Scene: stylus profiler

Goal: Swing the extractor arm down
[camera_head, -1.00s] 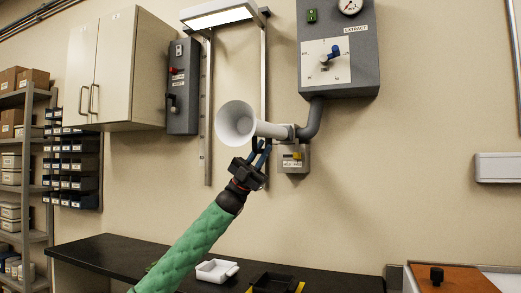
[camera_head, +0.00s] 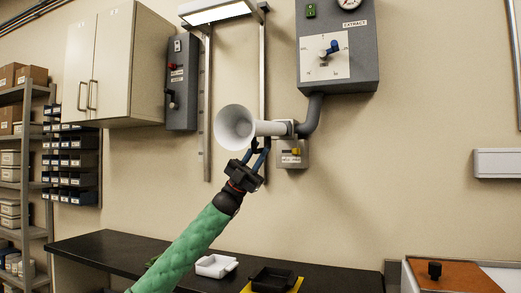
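The extractor arm (camera_head: 268,128) is a pale grey tube with a flared white hood (camera_head: 233,127) at its left end. It sticks out roughly level from a dark grey elbow pipe (camera_head: 313,116) below the grey EXTRACT box (camera_head: 337,75). My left gripper (camera_head: 258,150) comes up from below, with its blue-grey fingers at the underside of the tube, just right of the hood. The fingers look spread apart; whether they touch the tube I cannot tell. My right gripper is not in view.
A small grey wall box with a yellow part (camera_head: 292,154) sits just below the tube. A black bench (camera_head: 120,255) runs below, with a white tray (camera_head: 216,266) and a black tray (camera_head: 273,279). A lamp (camera_head: 219,12) hangs above. A wall cabinet (camera_head: 120,70) is at left.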

